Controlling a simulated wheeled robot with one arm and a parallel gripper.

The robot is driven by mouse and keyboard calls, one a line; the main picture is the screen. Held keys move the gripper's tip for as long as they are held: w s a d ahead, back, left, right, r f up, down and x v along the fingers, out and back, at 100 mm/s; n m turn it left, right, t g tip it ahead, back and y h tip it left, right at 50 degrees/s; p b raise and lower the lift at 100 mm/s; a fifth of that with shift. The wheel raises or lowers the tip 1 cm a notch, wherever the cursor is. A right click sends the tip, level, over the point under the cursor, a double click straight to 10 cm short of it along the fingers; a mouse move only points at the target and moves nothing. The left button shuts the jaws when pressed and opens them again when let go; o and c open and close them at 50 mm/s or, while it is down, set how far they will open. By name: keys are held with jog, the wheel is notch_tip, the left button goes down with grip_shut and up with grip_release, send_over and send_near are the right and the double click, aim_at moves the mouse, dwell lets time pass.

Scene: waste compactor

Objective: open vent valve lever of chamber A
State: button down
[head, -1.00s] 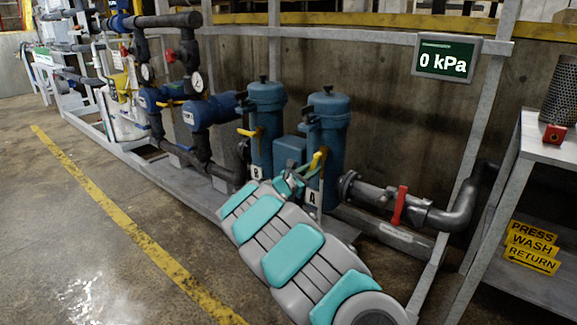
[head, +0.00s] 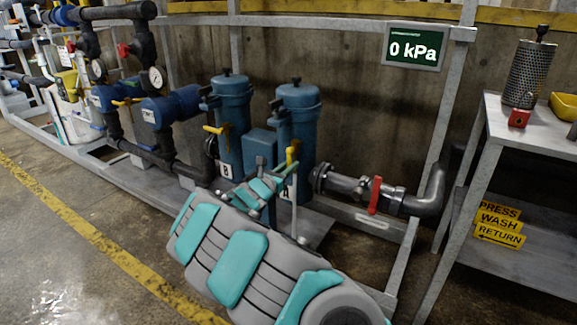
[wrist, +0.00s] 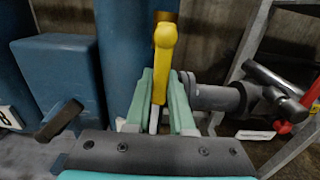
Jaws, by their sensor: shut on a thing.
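Chamber A is the blue cylinder (head: 303,125) on the right of a pair, with an "A" label (head: 287,192) low on its front. Its yellow vent lever (head: 291,153) stands about upright. It also shows in the wrist view (wrist: 163,60), rising between my fingers. My gripper (head: 279,177) is shut on this lever, with a teal finger on each side of it in the wrist view (wrist: 160,98). The lever's lower part and pivot are partly hidden by the fingers.
Chamber B (head: 233,120) stands to the left with its own yellow lever (head: 215,129) lying roughly level. A pipe with a red handle (head: 375,195) runs to the right. The display (head: 414,48) reads 0 kPa. A metal table (head: 520,135) stands at right.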

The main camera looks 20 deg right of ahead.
jog(key=shift+f, duration=0.1)
jog(key=c, duration=0.8)
grip_release()
jog(key=v, duration=0.7)
jog(key=shift+s+a+b, duration=0.25)
jog(key=shift+a+b, duration=0.05)
jog(key=shift+b, duration=0.05)
